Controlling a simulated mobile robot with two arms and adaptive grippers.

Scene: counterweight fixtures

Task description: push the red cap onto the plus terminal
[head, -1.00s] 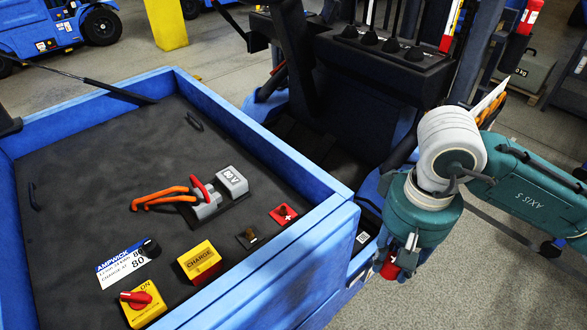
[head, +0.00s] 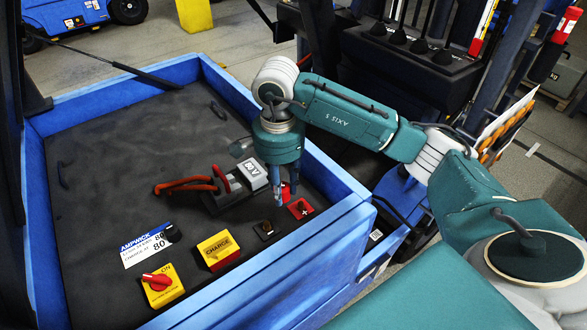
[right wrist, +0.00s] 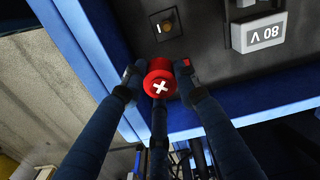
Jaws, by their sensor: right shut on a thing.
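The red cap (right wrist: 158,80), with a white plus on its top, is held between the fingers of my right gripper (right wrist: 157,75) in the right wrist view. In the head view the right gripper (head: 281,190) points down over the battery compartment, and a bit of the red cap (head: 287,191) shows at its fingers. The plus terminal (head: 301,208), on a red base with a white plus, lies just right of and below the cap in that view. The cap looks apart from it. In the right wrist view the cap and fingers mostly hide this terminal. My left gripper is not in view.
The minus terminal (head: 266,230) is bare, left of the plus terminal. A grey 80 V connector (head: 252,176) with orange cables stands behind. The yellow CHARGE block (head: 218,250) and red ON switch (head: 158,284) are nearer. The blue compartment wall (head: 335,212) rises close on the right.

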